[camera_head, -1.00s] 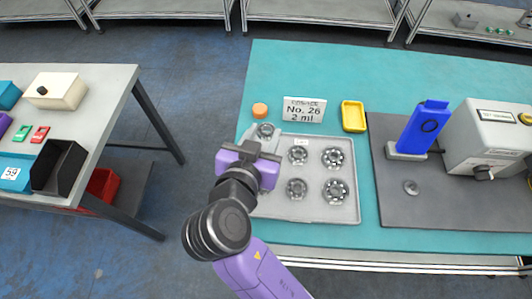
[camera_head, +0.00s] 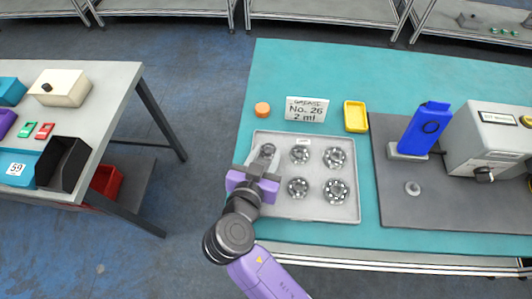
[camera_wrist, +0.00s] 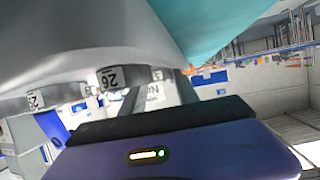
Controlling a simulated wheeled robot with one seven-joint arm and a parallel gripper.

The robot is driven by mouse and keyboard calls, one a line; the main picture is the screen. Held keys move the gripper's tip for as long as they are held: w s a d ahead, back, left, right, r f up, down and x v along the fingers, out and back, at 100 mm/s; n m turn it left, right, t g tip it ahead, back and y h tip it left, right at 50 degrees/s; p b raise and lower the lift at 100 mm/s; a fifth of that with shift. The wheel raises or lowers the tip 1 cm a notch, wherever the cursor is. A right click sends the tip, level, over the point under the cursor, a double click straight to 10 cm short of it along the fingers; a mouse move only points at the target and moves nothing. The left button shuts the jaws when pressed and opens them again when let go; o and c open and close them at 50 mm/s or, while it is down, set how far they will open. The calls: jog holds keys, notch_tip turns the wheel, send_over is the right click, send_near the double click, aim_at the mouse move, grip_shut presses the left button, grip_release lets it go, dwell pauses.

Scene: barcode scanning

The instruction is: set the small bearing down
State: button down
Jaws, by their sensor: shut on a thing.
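My gripper (camera_head: 262,164) is over the left part of the grey tray (camera_head: 310,212) on the teal table. It is shut on a small bearing (camera_head: 267,150), which shows just past the fingertips near the tray's upper left corner. Whether the bearing touches the tray floor cannot be told. In the tray stand several other bearings: upper middle (camera_head: 300,155), upper right (camera_head: 335,157), lower middle (camera_head: 298,188) and lower right (camera_head: 336,191).
A grease sign (camera_head: 306,109), an orange cap (camera_head: 262,109) and a yellow dish (camera_head: 355,116) stand behind the tray. To the right, a dark mat (camera_head: 440,210) bears a blue device (camera_head: 424,128), a grey machine (camera_head: 490,135) and a small metal ring (camera_head: 412,188).

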jog(key=shift+f, duration=0.15)
jog(key=c, duration=1.2)
grip_release()
jog(key=b+v, duration=0.1)
jog(key=v, duration=1.1)
jog(key=shift+b, duration=0.4)
jog(key=shift+a, duration=0.1)
